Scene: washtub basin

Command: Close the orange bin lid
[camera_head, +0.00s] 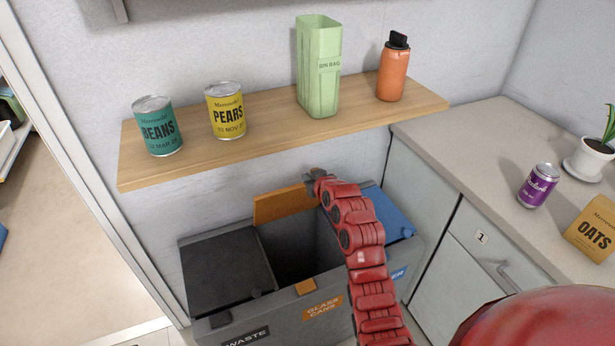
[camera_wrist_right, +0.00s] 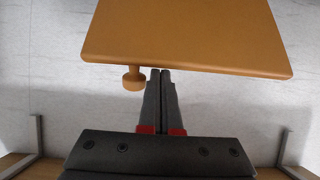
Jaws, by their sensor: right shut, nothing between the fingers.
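The orange bin lid (camera_head: 285,205) stands raised at the back of the middle bin compartment, which is open and dark inside. In the right wrist view the lid (camera_wrist_right: 185,35) fills the top, with a small round orange knob (camera_wrist_right: 133,78) on its lower edge. My right gripper (camera_head: 314,178) is at the lid's upper right corner in the head view. In the wrist view the right gripper (camera_wrist_right: 160,75) is shut and empty, its tips close to the lid's edge just right of the knob. Whether they touch it I cannot tell. My left gripper is not in view.
The bin unit has a shut black lid (camera_head: 225,275) on the left and a blue lid (camera_head: 390,215) on the right. A wooden shelf (camera_head: 275,117) above carries two cans, a green bin bag box and an orange bottle. A counter (camera_head: 490,160) stands to the right.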

